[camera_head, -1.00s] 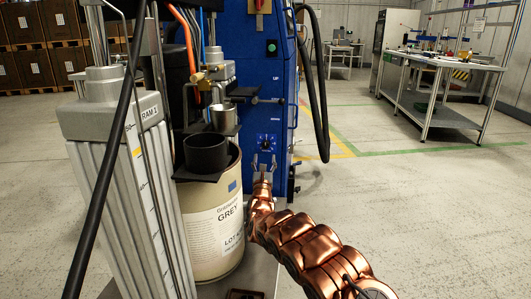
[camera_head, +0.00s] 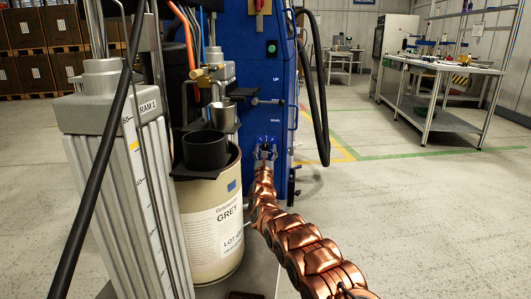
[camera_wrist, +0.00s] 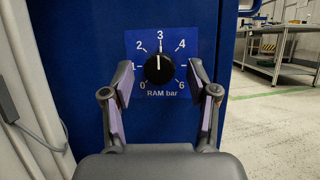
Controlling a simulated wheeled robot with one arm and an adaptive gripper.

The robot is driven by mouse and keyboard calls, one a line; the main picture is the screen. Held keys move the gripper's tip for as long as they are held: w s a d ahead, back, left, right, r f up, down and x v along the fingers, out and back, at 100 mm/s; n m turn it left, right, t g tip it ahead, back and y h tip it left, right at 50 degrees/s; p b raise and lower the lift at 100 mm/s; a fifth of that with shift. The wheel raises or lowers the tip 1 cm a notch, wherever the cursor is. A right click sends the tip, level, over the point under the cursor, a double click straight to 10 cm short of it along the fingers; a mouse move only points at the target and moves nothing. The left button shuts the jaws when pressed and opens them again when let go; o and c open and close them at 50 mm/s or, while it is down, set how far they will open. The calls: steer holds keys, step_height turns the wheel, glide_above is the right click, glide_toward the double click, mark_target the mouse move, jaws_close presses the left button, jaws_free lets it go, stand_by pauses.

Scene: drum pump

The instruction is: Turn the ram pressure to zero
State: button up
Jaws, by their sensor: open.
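The ram pressure knob (camera_wrist: 158,69) is a round black dial on a blue plate marked 0 to 6, with "RAM bar" printed below it. Its white pointer line is at 3, straight up. My gripper (camera_wrist: 163,84) is open, with one finger on each side of the knob in the wrist view; I cannot tell whether the fingers touch it. In the head view my gripper (camera_head: 265,153) is in front of the blue dial plate (camera_head: 268,140) on the blue cabinet and hides most of the knob.
The blue cabinet (camera_head: 247,95) stands ahead. A drum labelled GREY (camera_head: 212,225) with a black cup on top stands left of my arm. The RAM 1 column (camera_head: 115,125) is further left, with a hanging black hose. Open floor lies to the right, before a workbench (camera_head: 440,68).

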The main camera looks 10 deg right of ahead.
jaws_close()
stand_by(0.6)
steer(key=shift+r+n, duration=0.1)
steer(key=shift+n, duration=0.2)
